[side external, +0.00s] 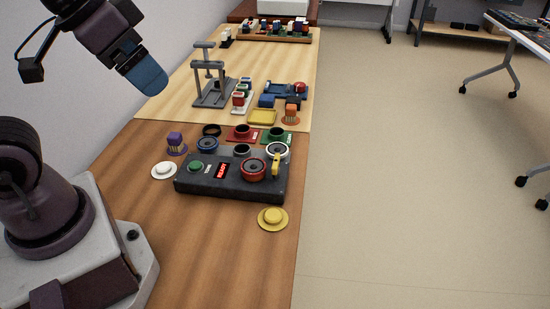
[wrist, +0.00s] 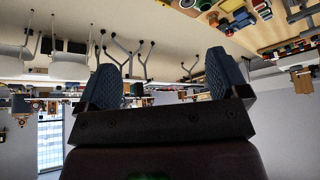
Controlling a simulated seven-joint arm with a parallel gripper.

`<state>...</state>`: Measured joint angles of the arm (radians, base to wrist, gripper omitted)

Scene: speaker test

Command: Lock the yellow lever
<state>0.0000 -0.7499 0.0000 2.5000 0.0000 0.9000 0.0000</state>
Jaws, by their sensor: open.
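The yellow lever (side external: 276,164) stands upright at the right end of a black speaker test box (side external: 225,184) in the side external view. A red-rimmed round socket (side external: 253,169), a red lit display (side external: 222,171) and a green button (side external: 197,167) are on the same box. My gripper (side external: 150,75) is raised at the upper left, well apart from the box and lever. In the wrist view my gripper (wrist: 165,85) shows two blue fingers spread wide with nothing between them. The lever cannot be made out in the wrist view.
A yellow round piece (side external: 273,217) lies right of the box's front, and a white one (side external: 164,169) to its left. Round sockets and coloured parts crowd behind the box. A grey press frame (side external: 212,85) stands farther back. The front wooden table (side external: 215,255) is clear.

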